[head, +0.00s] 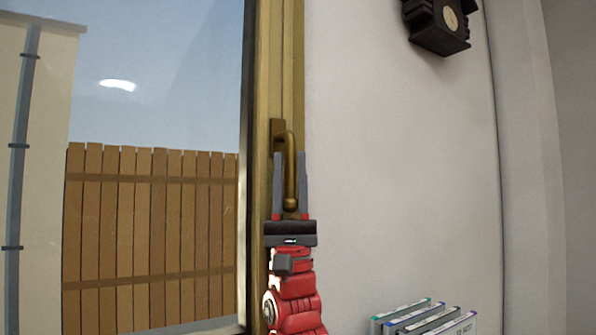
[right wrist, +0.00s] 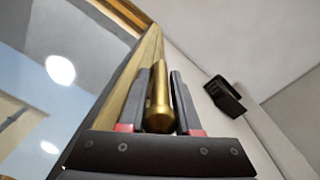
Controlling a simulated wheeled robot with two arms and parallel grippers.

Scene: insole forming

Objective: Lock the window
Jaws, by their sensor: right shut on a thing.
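The window (head: 150,100) fills the left of the head view, with a gold-brown frame (head: 262,70) along its right side. A brass handle (head: 291,172) is mounted on the frame, and its lever points straight down. My right gripper (head: 290,160) comes up from below, with one finger on each side of the lever. In the right wrist view the handle (right wrist: 159,98) stands between the two fingers (right wrist: 165,95). The right gripper is shut on the handle. My left gripper is not in view.
A white wall (head: 400,180) lies right of the window. A dark wall-mounted device (head: 436,25) is at the upper right and shows in the right wrist view (right wrist: 227,96). Several upright thin cases (head: 425,316) stand at the bottom right. The wall between is clear.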

